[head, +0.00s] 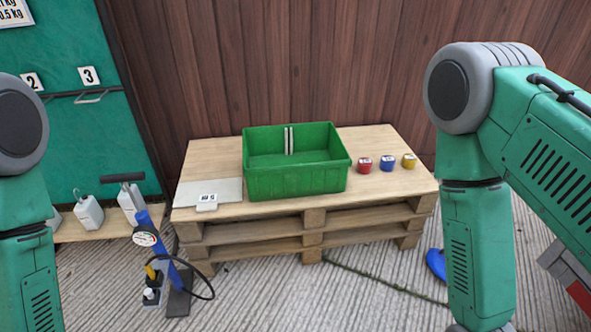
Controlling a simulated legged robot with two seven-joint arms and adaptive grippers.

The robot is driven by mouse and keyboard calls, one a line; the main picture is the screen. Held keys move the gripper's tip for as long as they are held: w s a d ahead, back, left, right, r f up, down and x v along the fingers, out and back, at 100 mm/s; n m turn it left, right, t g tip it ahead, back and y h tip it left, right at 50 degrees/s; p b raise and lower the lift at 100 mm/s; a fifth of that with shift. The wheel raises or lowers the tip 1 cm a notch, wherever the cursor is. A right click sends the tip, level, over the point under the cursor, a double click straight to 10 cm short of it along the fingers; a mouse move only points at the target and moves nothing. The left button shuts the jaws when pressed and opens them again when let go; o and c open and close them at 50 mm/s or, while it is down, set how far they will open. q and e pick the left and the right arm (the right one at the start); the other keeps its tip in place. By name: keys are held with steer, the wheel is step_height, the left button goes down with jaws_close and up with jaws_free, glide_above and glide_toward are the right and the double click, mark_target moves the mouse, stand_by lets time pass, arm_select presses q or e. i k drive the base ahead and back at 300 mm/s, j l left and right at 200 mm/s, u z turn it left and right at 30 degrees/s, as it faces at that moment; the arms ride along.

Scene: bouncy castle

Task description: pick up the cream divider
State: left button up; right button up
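A flat pale cream panel, which looks like the cream divider (222,188), lies on the pallet top in the head view, just left of the green bin (297,183). A small white block with dark lettering (207,203) sits at its front edge. The bin is open at the top, and two upright cream strips (288,141) stand close together against its back wall. My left arm is at the left edge and my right arm at the right. Both grippers are out of the picture, so their state does not show.
The wooden pallet (369,196) stands before a brown plank fence. Red (365,165), blue (387,162) and yellow (408,160) small tins stand right of the bin. A blue pump (160,235) with a black hose stands at the front left. White jugs (89,213) are behind it.

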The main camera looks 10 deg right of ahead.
mark_target(206, 195)
steer(key=i+j, duration=0.1)
steer(key=i, duration=0.6)
steer(key=i+j, duration=0.1)
steer(key=i, duration=0.6)
steer(key=j+u, duration=0.05)
